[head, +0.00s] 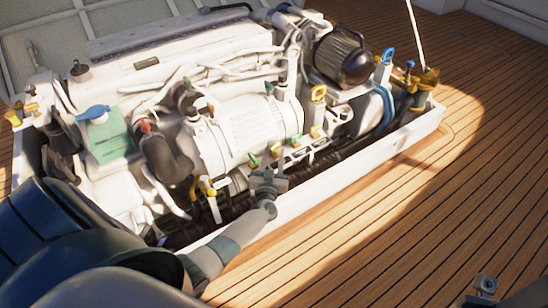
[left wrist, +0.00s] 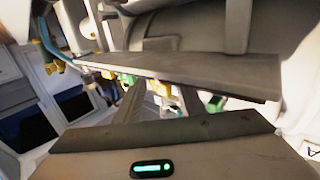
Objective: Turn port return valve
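A row of small valves with green and yellow handles (head: 275,151) sits along the engine's front side in the head view. I cannot tell which one is the port return valve. My left gripper (head: 268,181) is just in front of and below this row, at the hatch's near edge, apart from the handles as far as I can see. In the left wrist view its two fingers are spread, with green and yellow handles (left wrist: 216,103) showing beyond and between them. It holds nothing visible. A small grey part at the lower right (head: 486,285) seems to be my right gripper; its fingers are unclear.
The white engine (head: 245,125) fills the hatch, framed by a white rim (head: 340,178). More yellow-handled fittings (head: 210,190) sit left of my left gripper. A blue-handled (head: 387,56) and a yellow-handled part (head: 319,93) stand farther right. The wooden deck (head: 400,220) is clear.

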